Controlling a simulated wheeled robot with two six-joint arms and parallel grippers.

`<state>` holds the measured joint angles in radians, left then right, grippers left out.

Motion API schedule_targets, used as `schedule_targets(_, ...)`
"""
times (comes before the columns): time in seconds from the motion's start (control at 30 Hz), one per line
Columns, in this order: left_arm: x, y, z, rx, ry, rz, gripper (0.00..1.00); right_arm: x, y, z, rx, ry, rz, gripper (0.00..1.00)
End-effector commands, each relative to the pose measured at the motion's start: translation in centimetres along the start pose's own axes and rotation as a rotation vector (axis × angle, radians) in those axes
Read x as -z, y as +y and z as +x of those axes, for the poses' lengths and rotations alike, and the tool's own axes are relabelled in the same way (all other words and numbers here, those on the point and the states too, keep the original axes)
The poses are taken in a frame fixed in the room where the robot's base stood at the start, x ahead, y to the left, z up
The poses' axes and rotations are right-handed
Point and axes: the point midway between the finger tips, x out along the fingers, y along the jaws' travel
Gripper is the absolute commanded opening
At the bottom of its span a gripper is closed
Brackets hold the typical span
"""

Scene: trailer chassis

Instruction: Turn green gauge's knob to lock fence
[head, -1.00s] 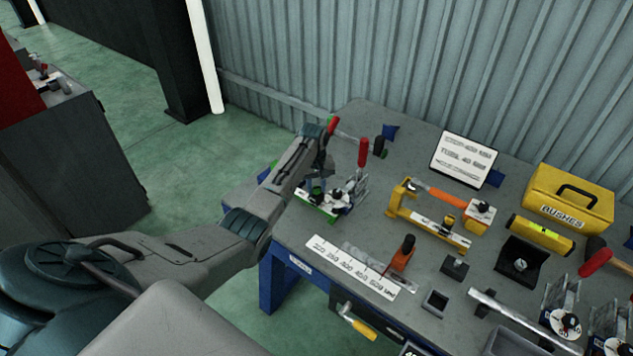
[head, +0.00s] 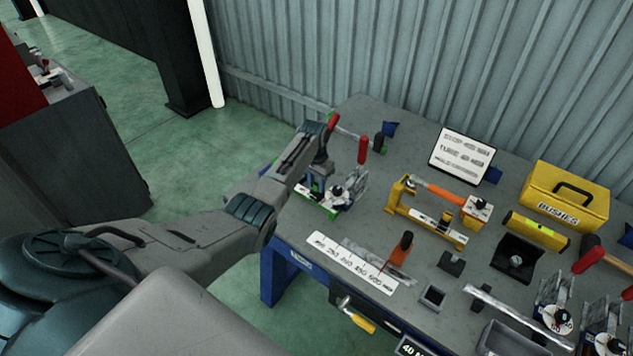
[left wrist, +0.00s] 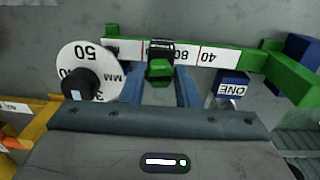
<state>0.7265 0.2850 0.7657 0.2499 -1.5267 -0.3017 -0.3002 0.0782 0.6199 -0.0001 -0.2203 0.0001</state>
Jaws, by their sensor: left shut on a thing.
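The green gauge (head: 312,196) lies at the left end of the bench, partly hidden behind my left gripper (head: 318,182). In the left wrist view, the green gauge's bar (left wrist: 228,57) carries a white scale marked 80 and 40. A dark slider (left wrist: 160,47) sits across the bar, with a green knob (left wrist: 159,70) on its near side. My left gripper (left wrist: 160,88) is shut on this green knob, one blue finger on each side. The knob's turn angle cannot be told. My right gripper is in neither view.
A white dial (left wrist: 84,70) with a black knob stands close left of the fingers, and a blue block marked ONE (left wrist: 230,88) close right. A red-handled clamp (head: 362,150) stands beside the gauge. A yellow gauge (head: 432,225) lies further right.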

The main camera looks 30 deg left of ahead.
Motion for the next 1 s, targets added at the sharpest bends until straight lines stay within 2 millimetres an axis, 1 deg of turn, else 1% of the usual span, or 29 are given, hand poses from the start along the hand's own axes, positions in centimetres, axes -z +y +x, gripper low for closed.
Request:
schedule_targets(0.1, 0.20, 0.03, -0.24, 0.000, 0.003, 0.062, 0.05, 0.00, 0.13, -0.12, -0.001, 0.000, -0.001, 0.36)
schedule_targets(0.3, 0.22, 0.03, -0.25, 0.000, 0.001, 0.129, 0.05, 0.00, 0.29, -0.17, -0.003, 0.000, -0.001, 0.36)
schedule_targets(0.87, 0.23, 0.02, -0.26, 0.001, 0.000, 0.158, 0.05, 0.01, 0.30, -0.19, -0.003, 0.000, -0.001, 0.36)
schedule_targets(0.9, 0.23, 0.02, -0.26, 0.001, 0.000, 0.158, 0.32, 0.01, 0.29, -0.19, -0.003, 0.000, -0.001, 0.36)
schedule_targets(1.0, 0.19, 0.02, -0.21, 0.001, -0.002, 0.158, 0.50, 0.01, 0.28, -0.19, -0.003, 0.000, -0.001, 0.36)
